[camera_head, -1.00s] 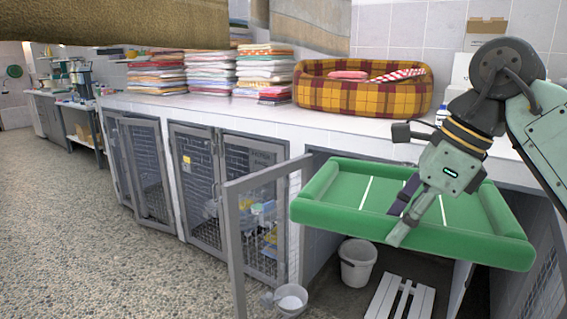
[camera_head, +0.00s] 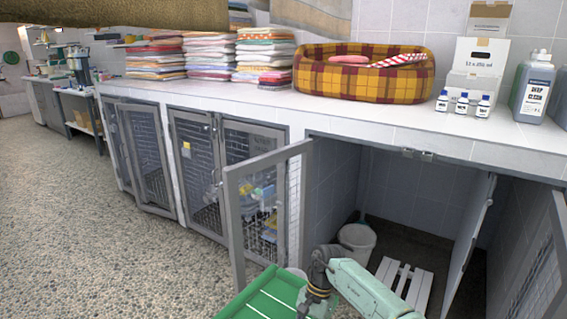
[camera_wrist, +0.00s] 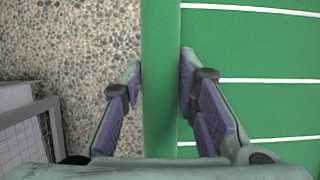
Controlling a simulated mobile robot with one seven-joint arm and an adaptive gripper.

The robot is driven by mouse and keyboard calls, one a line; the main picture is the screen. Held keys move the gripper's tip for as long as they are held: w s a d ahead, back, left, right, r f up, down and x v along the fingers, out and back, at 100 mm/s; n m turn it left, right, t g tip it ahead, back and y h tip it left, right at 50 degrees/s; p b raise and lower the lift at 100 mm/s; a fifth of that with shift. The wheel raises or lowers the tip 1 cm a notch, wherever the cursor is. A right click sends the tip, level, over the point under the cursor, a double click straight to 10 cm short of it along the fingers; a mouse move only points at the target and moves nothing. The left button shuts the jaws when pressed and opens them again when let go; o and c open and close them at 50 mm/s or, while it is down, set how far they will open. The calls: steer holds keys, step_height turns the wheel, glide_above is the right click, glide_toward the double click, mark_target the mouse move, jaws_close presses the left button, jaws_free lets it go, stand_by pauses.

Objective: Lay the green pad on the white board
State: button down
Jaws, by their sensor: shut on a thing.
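The green pad (camera_head: 268,298) is a flat bed with a raised rim and white stripes, and only part of it shows at the bottom edge of the head view. In the wrist view the pad (camera_wrist: 250,50) fills the right side. My gripper (camera_wrist: 160,75) is shut on the pad's rim, one finger on each side of it. The white board (camera_head: 403,282) is slatted and lies on the floor inside the open kennel, to the right of the pad and partly behind my arm. The pad is apart from the board, out over the pebbled floor.
The open mesh door (camera_head: 262,200) stands out from the kennel's left side; mesh also shows at the wrist view's lower left. A white bucket (camera_head: 357,240) stands inside, left of the board. A partition (camera_head: 468,245) bounds the right. A plaid bed (camera_head: 362,75) and bottles are on the counter.

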steer(key=s+a+f+n+h, duration=0.1)
steer(key=s+a+f+n, duration=0.2)
steer(key=f, duration=0.4)
steer(key=s+a+f+n+h, duration=0.1)
steer(key=s+a+f+n, duration=0.2)
steer(key=f, duration=0.5)
steer(key=shift+s+f+n+g+h, duration=0.3)
steer(key=shift+s+n+h, duration=0.15)
steer(key=shift+n, duration=0.25)
steer(key=shift+d, duration=0.1)
steer(key=shift+s, duration=0.1)
steer(key=shift+r, duration=0.15)
